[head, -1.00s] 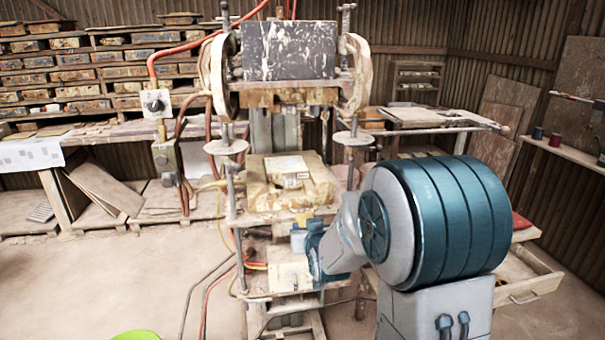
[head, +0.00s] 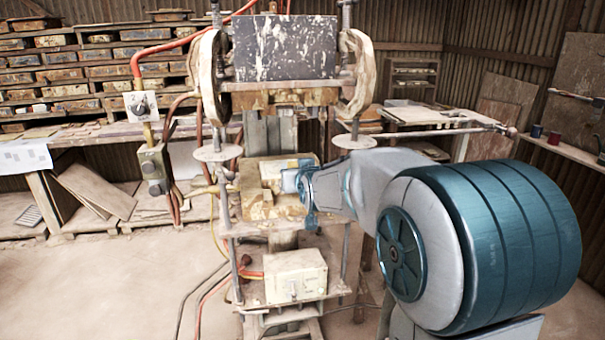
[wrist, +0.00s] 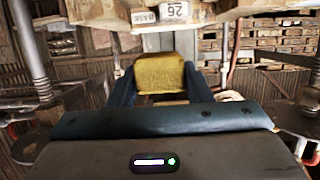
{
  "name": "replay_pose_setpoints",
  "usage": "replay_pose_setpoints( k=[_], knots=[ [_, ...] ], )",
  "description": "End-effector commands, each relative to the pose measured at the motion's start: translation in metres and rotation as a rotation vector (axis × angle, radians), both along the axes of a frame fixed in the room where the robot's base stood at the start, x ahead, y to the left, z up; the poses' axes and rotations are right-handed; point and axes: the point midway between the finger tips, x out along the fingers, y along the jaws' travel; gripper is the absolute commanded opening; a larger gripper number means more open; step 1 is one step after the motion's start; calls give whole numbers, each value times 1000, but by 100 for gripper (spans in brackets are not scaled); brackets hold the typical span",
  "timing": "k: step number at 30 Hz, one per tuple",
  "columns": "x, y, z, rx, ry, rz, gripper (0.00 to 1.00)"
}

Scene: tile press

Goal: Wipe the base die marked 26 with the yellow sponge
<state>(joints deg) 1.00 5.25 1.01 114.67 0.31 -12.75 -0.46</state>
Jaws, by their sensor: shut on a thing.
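My gripper (wrist: 160,85) is shut on the yellow sponge (wrist: 160,72), which sits between its two fingers in the wrist view. The block with a white label reading BASE and 26 (wrist: 177,11) shows at the top of the wrist view, cut off by the frame edge. The sponge appears just below it in the picture; I cannot tell whether they touch. In the head view my gripper (head: 292,182) is at the press bed, at the right side of the worn ochre block (head: 258,206) there. The sponge cannot be made out in the head view.
The upper press plate (head: 285,48) hangs above the bed, with posts and round discs (head: 217,152) on both sides. A pale box (head: 295,277) stands on the shelf below. Orange hoses and a control box (head: 152,165) are at left.

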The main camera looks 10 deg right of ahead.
Motion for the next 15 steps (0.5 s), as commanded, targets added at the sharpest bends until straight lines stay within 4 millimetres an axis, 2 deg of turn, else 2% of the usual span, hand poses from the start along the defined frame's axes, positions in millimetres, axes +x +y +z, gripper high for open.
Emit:
replay_pose_setpoints(
  k=[15],
  knots=[
    [63,1,0,1,3,2,25]
  ],
)
